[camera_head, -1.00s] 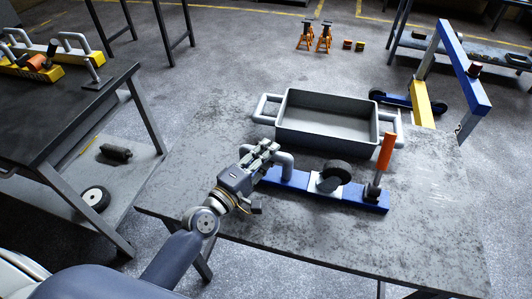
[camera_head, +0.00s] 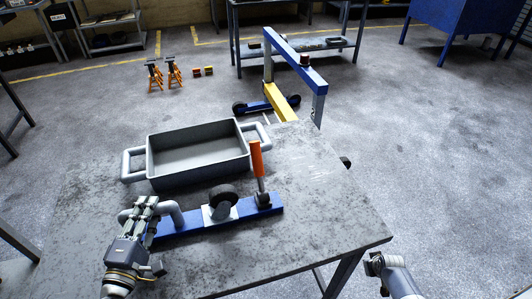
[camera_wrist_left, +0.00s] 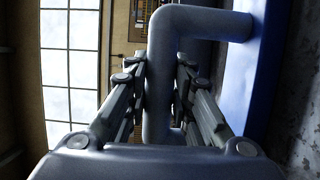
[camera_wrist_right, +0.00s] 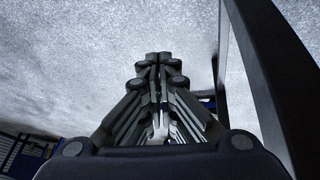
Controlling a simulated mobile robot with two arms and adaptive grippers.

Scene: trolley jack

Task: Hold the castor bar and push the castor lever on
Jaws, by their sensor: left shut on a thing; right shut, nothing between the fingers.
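The castor bar is a blue bar (camera_head: 185,224) lying on the table, with a grey bent handle (camera_head: 172,208) at its left end. A dark castor wheel (camera_head: 222,195) sits mid-bar on a light plate. The castor lever (camera_head: 256,160), with an orange grip, stands nearly upright near the right end. My left gripper (camera_head: 147,207) is shut on the handle; the left wrist view shows the handle (camera_wrist_left: 158,75) between its fingers. My right gripper (camera_wrist_right: 158,90) is shut and empty, away from the bar; in the head view it is low at the right, beyond the table edge.
A grey tray (camera_head: 200,178) with side handles stands just behind the bar. The table (camera_head: 310,235) is bare right of the lever. A blue and yellow hoist frame (camera_head: 284,104) stands behind the table. Orange jack stands (camera_head: 174,75) are on the floor farther back.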

